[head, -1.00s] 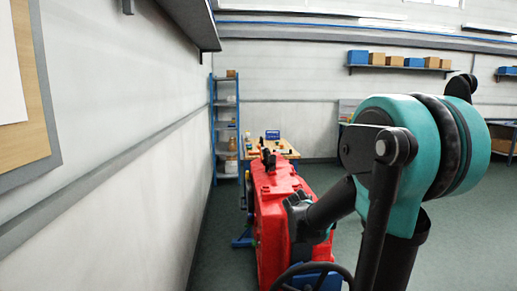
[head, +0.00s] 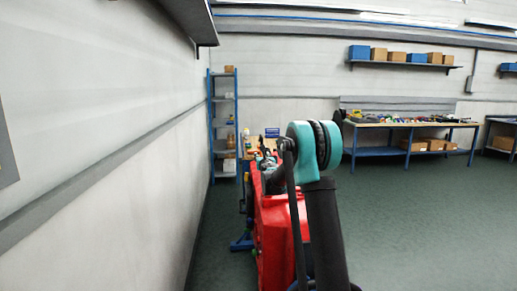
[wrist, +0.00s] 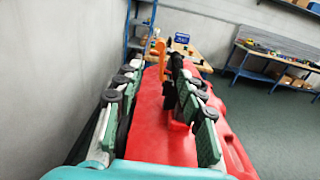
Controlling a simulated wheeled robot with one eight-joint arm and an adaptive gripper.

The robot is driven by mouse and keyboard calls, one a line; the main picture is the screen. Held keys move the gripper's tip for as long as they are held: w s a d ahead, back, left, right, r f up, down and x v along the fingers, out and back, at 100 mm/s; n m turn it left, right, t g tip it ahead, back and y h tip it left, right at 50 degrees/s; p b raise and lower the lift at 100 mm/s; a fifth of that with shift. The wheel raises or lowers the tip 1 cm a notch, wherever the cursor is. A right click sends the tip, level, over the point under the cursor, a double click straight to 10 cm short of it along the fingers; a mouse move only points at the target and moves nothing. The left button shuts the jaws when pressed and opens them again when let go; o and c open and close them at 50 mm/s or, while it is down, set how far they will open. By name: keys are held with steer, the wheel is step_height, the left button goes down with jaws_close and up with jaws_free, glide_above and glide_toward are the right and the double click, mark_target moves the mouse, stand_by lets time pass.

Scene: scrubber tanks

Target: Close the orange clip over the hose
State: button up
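In the wrist view my gripper (wrist: 160,72) is open, with one finger on each side of the red tank's (wrist: 152,125) top. A thin upright orange piece (wrist: 160,46), which looks like the orange clip standing raised, shows beyond the fingertips, between them. A black fitting (wrist: 178,82) rises from the tank beside the right finger; I cannot tell whether they touch. Nothing is visibly held. I cannot make out the hose. In the head view the red tank (head: 279,225) stands beyond my arm, which hides part of it; the gripper is small and unclear there.
A grey wall (head: 110,130) runs close along the left. A blue shelf rack (head: 223,120) and a small wooden table (wrist: 190,56) stand beyond the tank. A long workbench (head: 410,124) is at the back right. The floor (head: 420,225) on the right is clear.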

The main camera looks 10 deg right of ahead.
steer(key=w, duration=1.7)
steer(key=shift+w, duration=0.1)
steer(key=shift+c, duration=0.6)
jaws_close()
